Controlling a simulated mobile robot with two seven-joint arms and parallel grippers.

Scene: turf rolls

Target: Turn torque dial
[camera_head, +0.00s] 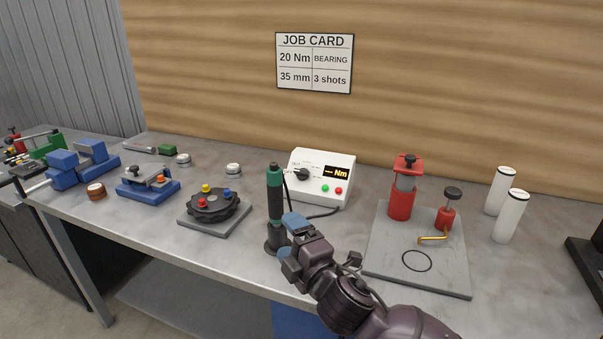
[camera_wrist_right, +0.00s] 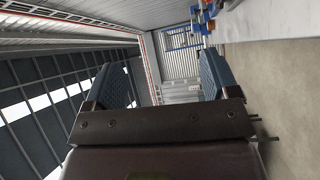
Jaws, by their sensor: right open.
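The white torque controller box (camera_head: 321,188) stands on the bench at centre. Its black dial (camera_head: 302,174) is on the left of the front panel, beside a lit display (camera_head: 339,173) reading "-- Nm". A green and a red button sit below the display. My right gripper (camera_head: 286,239) is in front of and below the box, apart from the dial. In the right wrist view its blue fingers (camera_wrist_right: 160,85) are spread with nothing between them. The green and black power driver (camera_head: 274,205) stands upright just beyond the gripper; contact is unclear. My left gripper is not in view.
The job card (camera_head: 314,63) on the wall reads 20 Nm. A turntable (camera_head: 212,205) and blue fixtures (camera_head: 148,188) lie to the left. A grey plate (camera_head: 384,262) with a red press (camera_head: 403,195) is to the right. Two white cylinders (camera_head: 511,216) stand farther right.

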